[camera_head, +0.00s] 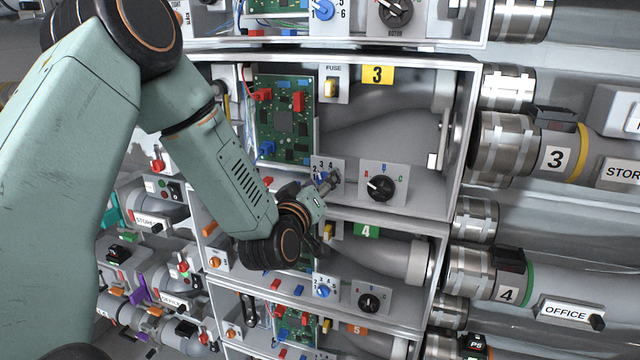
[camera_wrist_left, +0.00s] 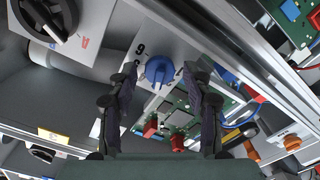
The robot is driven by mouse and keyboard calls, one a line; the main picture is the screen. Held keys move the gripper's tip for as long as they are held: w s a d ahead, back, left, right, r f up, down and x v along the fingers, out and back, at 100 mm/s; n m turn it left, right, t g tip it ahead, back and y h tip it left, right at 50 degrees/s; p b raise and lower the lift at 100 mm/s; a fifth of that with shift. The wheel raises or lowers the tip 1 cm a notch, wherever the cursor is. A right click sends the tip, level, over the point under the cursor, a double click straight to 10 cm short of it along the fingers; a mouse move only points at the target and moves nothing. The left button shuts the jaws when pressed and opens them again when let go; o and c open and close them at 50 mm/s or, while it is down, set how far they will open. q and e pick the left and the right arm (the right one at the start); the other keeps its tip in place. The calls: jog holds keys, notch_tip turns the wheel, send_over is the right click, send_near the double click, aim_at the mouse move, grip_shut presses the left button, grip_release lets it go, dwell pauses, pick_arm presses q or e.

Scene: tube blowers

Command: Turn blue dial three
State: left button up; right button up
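The unit with the yellow 3 label (camera_head: 377,75) is in the middle of the head view. Its blue dial sits on a small white number plate (camera_head: 321,163), mostly hidden there by my left gripper (camera_head: 326,184). In the left wrist view the blue dial (camera_wrist_left: 160,71) shows clearly, with a raised grip bar across it. My left gripper (camera_wrist_left: 162,80) is open, one dark finger on each side of the dial. I cannot tell whether either finger touches it. My right gripper is in neither view.
A black rotary knob (camera_head: 380,187) marked A, B, C sits right of the number plate. A green circuit board (camera_head: 284,118) is to the left. Unit 4, with its own blue dial (camera_head: 323,290), lies below. Metal frame edges surround the box.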

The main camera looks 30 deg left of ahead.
pick_arm(q)
jog(key=shift+w, duration=0.1)
jog(key=shift+s+d+f, duration=0.1)
jog(key=shift+s, duration=0.3)
jog(key=v, duration=0.6)
jog(key=shift+s, duration=0.3)
jog(key=shift+s, duration=0.1)
